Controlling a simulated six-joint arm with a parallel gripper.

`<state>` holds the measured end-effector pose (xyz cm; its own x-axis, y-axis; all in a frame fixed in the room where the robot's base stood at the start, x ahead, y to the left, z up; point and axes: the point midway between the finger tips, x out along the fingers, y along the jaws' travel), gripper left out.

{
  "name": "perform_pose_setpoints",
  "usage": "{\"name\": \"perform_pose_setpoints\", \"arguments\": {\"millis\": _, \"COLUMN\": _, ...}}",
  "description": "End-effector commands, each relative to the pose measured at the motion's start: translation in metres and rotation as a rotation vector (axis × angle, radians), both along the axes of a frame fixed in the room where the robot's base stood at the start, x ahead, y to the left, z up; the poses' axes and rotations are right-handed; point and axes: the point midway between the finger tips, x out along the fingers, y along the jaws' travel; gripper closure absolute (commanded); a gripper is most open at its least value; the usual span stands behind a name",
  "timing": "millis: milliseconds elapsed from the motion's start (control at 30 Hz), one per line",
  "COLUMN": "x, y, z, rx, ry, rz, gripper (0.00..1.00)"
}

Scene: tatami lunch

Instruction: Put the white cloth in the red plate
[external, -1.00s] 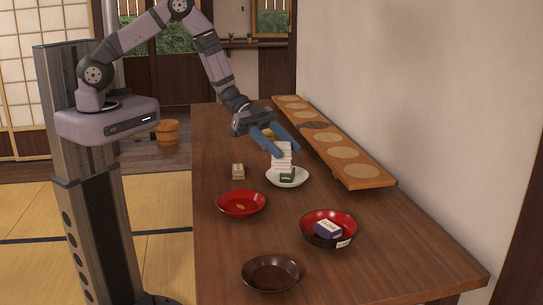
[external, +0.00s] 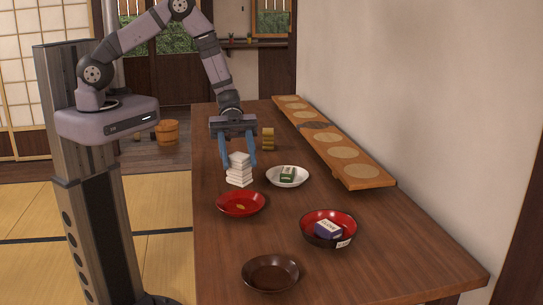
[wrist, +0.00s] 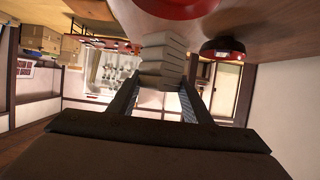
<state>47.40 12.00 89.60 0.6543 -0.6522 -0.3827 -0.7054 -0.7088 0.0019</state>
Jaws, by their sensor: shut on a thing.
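The white cloth (external: 240,172) is a folded, layered stack. My gripper (external: 239,163) is shut on it, with one blue finger on each side. In the external view the cloth appears just behind the red plate (external: 229,211), apparently above the table. The red plate is shallow, with a small gold mark inside. In the wrist view the cloth (wrist: 163,58) sits between my fingertips (wrist: 160,84), and part of the red plate (wrist: 170,8) shows at the top edge. The small beige box seen earlier near there is hidden.
A white dish (external: 300,182) holding a green box (external: 287,174) stands right of the cloth. A red and black bowl (external: 314,237) holds a blue and white box (external: 328,229). A dark bowl (external: 270,283) is at the front. A raised wooden board (external: 367,176) runs along the wall.

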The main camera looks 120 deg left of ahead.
Motion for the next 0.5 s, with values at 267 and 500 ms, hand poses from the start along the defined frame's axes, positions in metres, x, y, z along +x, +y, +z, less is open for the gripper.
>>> {"name": "perform_pose_setpoints", "arguments": {"millis": 267, "x": 0.000, "y": 0.001, "z": -0.028, "rx": 0.001, "ry": -0.001, "rz": 0.001, "gripper": 0.77}}
{"name": "perform_pose_setpoints", "arguments": {"millis": 500, "x": 0.000, "y": 0.000, "z": -0.033, "rx": 0.001, "ry": -0.001, "rz": 0.001, "gripper": 0.77}}
